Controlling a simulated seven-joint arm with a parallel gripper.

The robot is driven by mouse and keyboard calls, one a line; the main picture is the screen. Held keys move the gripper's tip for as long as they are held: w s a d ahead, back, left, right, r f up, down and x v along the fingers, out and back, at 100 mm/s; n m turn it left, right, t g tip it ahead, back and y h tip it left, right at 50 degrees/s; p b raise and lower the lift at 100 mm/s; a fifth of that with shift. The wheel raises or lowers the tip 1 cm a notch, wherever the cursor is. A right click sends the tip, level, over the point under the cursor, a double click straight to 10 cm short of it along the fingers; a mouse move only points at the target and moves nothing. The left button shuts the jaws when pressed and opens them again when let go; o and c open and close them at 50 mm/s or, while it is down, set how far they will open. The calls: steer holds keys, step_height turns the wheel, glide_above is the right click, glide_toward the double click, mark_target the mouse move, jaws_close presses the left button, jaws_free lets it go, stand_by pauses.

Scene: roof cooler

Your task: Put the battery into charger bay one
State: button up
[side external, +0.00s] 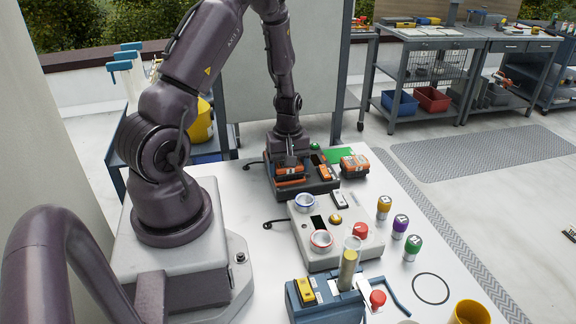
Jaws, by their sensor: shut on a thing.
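The charger (311,187) is a dark, low unit at the far end of the white table. My gripper (288,160) points down over its left part and is shut on an orange and black battery (290,174). The battery is at the charger's left part; I cannot tell whether it is fully seated or just above the bay. My gripper hides part of the battery's top. Another orange and black battery (354,163) lies on the table just right of the charger. A small orange item (325,172) is on the charger's right part.
A light grey control box (338,240) with dials and a red knob stands in front of the charger. Several small coloured-cap jars (399,225) stand at right. A green mat (343,155) lies behind.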

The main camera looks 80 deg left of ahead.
steer(key=shift+f, duration=0.1)
steer(key=o, duration=1.1)
step_height(320, 180, up, 12)
steer(key=w+d+r+m+t, duration=0.2)
steer(key=d+r+m+t, duration=0.1)
steer(key=d+r+m, duration=0.8)
steer(key=s+d+r+m+t, duration=0.1)
steer(key=s+d+r+m, duration=0.2)
steer(key=d, duration=0.3)
steer(key=s+d+r+m+t, duration=0.1)
steer(key=s+d+r+m, duration=0.3)
steer(key=d, duration=0.2)
steer(key=shift+s+t, duration=0.15)
steer(key=shift+t, duration=0.15)
steer(key=shift+r, duration=0.15)
